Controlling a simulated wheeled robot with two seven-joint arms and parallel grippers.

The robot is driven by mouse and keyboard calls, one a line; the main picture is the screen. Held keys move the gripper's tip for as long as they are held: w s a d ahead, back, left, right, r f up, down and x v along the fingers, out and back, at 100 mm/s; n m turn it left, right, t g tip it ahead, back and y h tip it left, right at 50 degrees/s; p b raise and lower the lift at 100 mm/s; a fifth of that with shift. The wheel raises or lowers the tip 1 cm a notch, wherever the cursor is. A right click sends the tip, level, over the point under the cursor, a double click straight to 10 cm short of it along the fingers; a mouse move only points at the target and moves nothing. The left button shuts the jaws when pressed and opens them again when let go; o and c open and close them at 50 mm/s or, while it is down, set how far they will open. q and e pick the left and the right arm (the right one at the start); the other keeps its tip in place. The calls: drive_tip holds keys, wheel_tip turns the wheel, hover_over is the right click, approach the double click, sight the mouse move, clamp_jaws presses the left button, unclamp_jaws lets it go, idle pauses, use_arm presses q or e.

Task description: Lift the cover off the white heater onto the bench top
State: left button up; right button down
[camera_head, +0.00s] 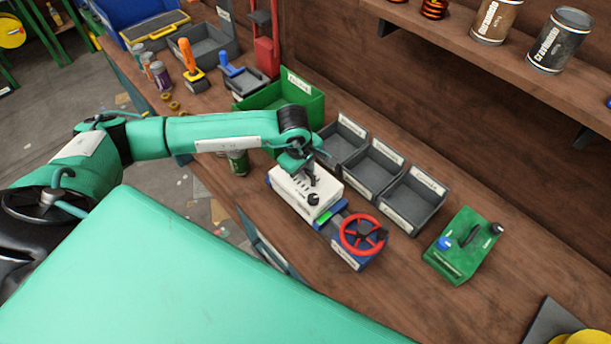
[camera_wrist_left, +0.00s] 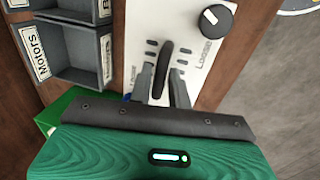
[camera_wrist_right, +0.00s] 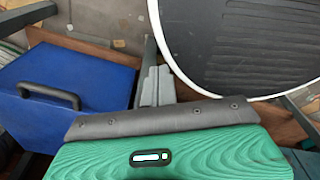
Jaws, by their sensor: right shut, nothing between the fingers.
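The white heater (camera_head: 289,196) stands on the wooden bench top (camera_head: 400,279), near its front edge. Its white top (camera_wrist_left: 140,30) carries a black handle (camera_wrist_left: 165,68), a black knob (camera_wrist_left: 216,21) and small dark slots. I cannot make out a seam between cover and body. My left gripper (camera_wrist_left: 163,82) is at the heater's top, its fingers apart on either side of the handle. A narrow gap shows beside the handle. In the head view my arm partly hides the handle. My right gripper (camera_wrist_right: 157,85) is shut and empty, away from the heater.
A blue unit with a red handwheel (camera_head: 362,235) stands close beside the heater. Grey bins (camera_head: 412,200) and a green bin (camera_head: 305,104) line the back. A green box with a black handle (camera_head: 463,246) stands to the right, with bare bench before it.

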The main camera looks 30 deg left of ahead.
use_arm(q)
drive_tip(key=shift+w+d+f, duration=0.1)
drive_tip(key=shift+w+f, duration=0.05)
drive_tip(key=shift+f, duration=0.6)
clamp_jaws()
drive_tip(key=shift+r, duration=0.1)
